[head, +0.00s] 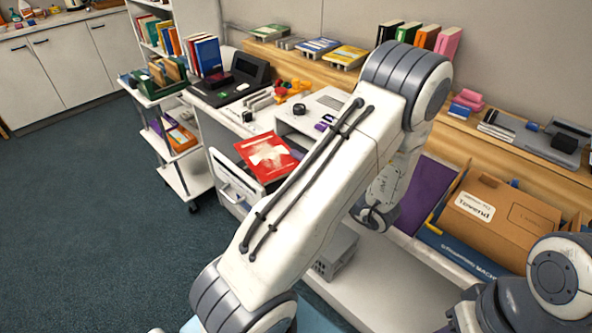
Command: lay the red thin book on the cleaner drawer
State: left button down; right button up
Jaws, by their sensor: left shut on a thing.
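The red thin book (267,156), with a pale design on its cover, is left of my left arm, over the white open drawer (236,184) of the desk unit. Whether it touches the drawer is unclear. The book's right side runs close behind my arm link. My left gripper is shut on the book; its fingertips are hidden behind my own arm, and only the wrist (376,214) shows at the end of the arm. My right gripper is out of view; only part of the right arm shows at the lower right.
A white trolley (186,172) with boxes and books stands left of the desk. Toy bricks (292,88) and a dark device (240,75) stand on the desk. A cardboard box (500,215) is at the right. The carpet (90,220) at left is clear.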

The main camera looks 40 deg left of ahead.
pick_arm(q)
jog(key=shift+w+a+f, duration=1)
jog(key=shift+w+a, duration=0.15)
jog(key=shift+f, duration=2)
jog(key=c, duration=0.9)
grip_release()
jog(key=shift+f, duration=0.15)
